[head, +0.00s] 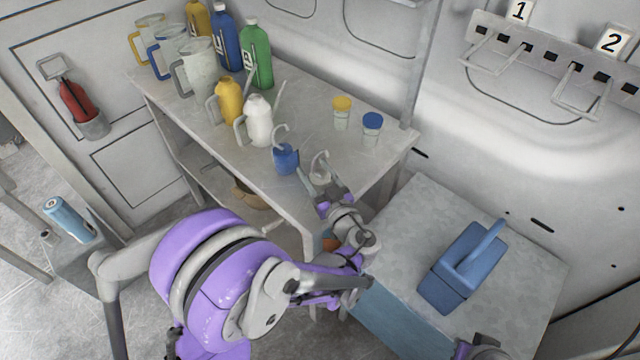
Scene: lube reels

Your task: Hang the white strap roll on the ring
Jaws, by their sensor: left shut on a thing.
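My left gripper (333,200) is over the right end of the workbench, shut on a small whitish roll with a curved loop on top, the white strap roll (320,174). The gripper fingers partly hide the roll. A blue strap roll (286,158) with a similar loop is on the bench just left of it. On the wall rack at the upper right, a metal ring (492,52) hangs under the number 1 plate. Another ring (578,100) is below the number 2 plate. Part of my right arm shows at the bottom edge; its jaw state is unclear.
The workbench (310,112) also holds several jugs and bottles, a white can (258,122), and two jars with yellow (342,112) and blue (371,128) lids. A low cabinet at the right carries a blue toolbox (462,268). Open space lies between bench and rack.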

